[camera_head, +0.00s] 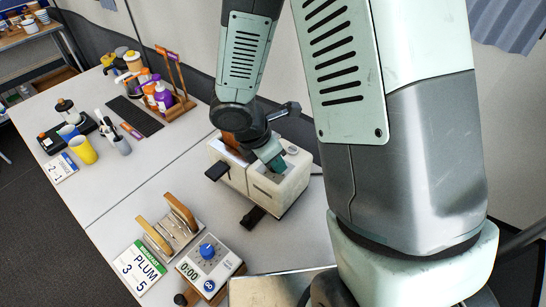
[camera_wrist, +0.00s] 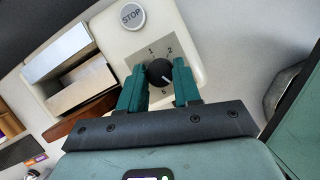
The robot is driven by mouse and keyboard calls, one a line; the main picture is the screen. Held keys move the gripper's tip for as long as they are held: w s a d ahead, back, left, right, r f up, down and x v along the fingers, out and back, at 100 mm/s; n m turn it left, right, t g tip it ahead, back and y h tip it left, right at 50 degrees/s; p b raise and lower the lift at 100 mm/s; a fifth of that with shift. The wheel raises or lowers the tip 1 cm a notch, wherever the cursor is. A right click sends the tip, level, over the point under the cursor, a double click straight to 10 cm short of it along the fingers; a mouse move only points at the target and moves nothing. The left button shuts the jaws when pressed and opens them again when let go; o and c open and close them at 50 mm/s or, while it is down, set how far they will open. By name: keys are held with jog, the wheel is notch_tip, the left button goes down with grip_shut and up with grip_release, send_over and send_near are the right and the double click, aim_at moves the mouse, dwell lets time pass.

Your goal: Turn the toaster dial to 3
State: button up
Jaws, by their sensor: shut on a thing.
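The cream toaster (camera_head: 238,180) stands on the white table below my arm in the head view. In the wrist view its top panel (camera_wrist: 115,33) carries a round STOP button (camera_wrist: 132,16) and a black dial (camera_wrist: 157,70) on a grey plate. The numbers 1, 2 and 6 show around the dial; the others are hidden by my fingers or unclear. A pale mark on the dial seems to point to the lower right. My gripper (camera_wrist: 159,84) has one green finger on each side of the dial and is shut on it. In the head view my gripper (camera_head: 275,163) reaches down onto the toaster top.
Black levers (camera_head: 216,171) stick out from the toaster's front. A blue-dialled timer (camera_head: 207,253), a wooden-ended rack (camera_head: 168,232) and a PLUM card (camera_head: 140,268) lie in front. Yellow cup (camera_head: 84,151), bottles (camera_head: 162,97) and a caddy stand to the left. Table between is mostly clear.

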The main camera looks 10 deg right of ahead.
jog(key=n+t, duration=0.1)
jog(key=n, duration=0.1)
jog(key=n+y, duration=0.1)
jog(key=n, duration=0.2)
jog(key=shift+s+d+n+t, duration=0.15)
jog(key=shift+n+t, duration=0.15)
jog(key=shift+t, duration=0.1)
jog(key=shift+d+n+t+y, duration=0.15)
jog(key=shift+n+y, duration=0.35)
jog(key=shift+n, duration=0.65)
jog(key=shift+a+n+t+y, duration=0.15)
jog(key=shift+n+y, duration=0.35)
jog(key=shift+n, duration=0.65)
jog(key=shift+d, duration=0.1)
jog(key=o, duration=1)
jog(key=shift+o, duration=0.2)
